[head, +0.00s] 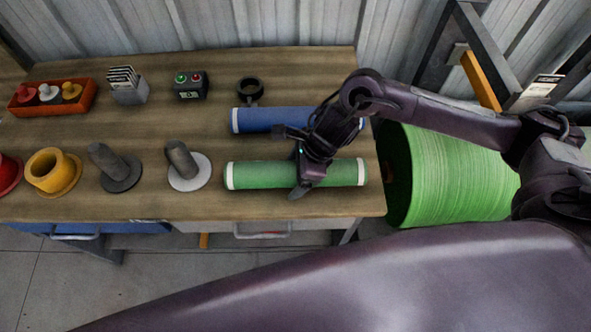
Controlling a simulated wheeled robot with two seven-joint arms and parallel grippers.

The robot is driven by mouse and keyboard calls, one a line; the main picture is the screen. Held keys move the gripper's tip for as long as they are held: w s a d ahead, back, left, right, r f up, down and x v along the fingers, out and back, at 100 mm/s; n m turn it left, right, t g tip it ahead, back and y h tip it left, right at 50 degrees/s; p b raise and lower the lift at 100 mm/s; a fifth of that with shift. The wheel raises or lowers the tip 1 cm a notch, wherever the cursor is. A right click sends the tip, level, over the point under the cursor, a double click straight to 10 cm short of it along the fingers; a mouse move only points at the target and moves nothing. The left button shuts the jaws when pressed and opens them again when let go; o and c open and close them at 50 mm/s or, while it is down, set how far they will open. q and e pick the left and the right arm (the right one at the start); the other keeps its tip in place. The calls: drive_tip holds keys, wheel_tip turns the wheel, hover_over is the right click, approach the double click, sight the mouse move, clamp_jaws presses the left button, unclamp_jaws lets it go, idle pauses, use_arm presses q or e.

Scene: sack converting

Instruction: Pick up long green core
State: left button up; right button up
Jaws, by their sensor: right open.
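The long green core (265,175) lies sideways on the wooden table, near its front right. It has a white band at each end. My right gripper (299,178) is over the core, right of its middle, and covers part of it. One dark finger shows in front of the core at its near edge; the far finger is hidden. The gripper is open. I cannot tell whether it touches the core. My left gripper is not in view.
A blue core (262,120) lies just behind the green one, partly hidden by my right arm. Flanged pieces, including a yellow one (53,171) and a grey one (187,166), stand to the left. A large green roll (450,175) is right of the table.

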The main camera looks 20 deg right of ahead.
drive_tip(key=shift+r, duration=0.1)
drive_tip(key=c, duration=1.4)
drive_tip(key=shift+o, duration=0.2)
